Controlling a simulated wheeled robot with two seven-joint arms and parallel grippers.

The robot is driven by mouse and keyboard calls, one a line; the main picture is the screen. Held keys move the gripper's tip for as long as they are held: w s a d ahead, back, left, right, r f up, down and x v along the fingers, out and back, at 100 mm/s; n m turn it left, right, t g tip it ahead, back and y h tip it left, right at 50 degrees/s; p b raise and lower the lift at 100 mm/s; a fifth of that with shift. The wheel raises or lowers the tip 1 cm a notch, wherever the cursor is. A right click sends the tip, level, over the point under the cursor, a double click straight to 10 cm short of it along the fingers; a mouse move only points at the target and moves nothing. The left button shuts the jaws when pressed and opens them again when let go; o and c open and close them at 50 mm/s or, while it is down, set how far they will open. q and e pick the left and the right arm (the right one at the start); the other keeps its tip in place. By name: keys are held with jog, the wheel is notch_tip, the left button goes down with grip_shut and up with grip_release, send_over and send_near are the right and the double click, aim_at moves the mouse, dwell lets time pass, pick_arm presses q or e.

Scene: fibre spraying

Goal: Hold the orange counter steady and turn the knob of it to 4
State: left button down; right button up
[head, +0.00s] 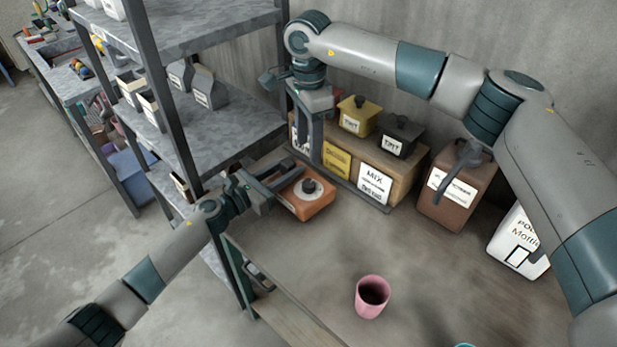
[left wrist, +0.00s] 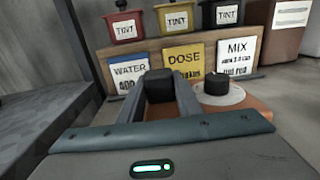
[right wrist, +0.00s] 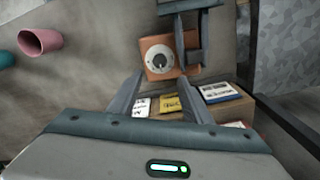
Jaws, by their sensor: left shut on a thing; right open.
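The orange counter (head: 316,207) sits at the far left of the bench. Its black knob (head: 309,186) stands on a pale round dial. My left gripper (head: 284,181) is shut on a dark block (left wrist: 159,80) at the counter's side, beside the knob (left wrist: 217,85). My right gripper (head: 318,150) points down behind the counter, apart from it. In the right wrist view the right gripper (right wrist: 157,92) is open and empty, and the counter (right wrist: 150,73) lies beyond its fingertips. The dial marks are too small to read.
A wooden box with WATER, DOSE and MIX labels (head: 375,183) stands behind the counter, with yellow (head: 357,116) and black (head: 400,137) TINT containers on top. A brown container (head: 455,190) stands to the right. A pink cup (head: 371,296) stands in front. Shelving (head: 225,130) is at left.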

aim_at(308, 183)
jog(key=shift+n, duration=0.6)
notch_tip(308, 183, down, 12)
jog(key=shift+r, duration=0.1)
dwell(0.6)
jog(key=shift+c, duration=0.4)
jog(key=c, duration=1)
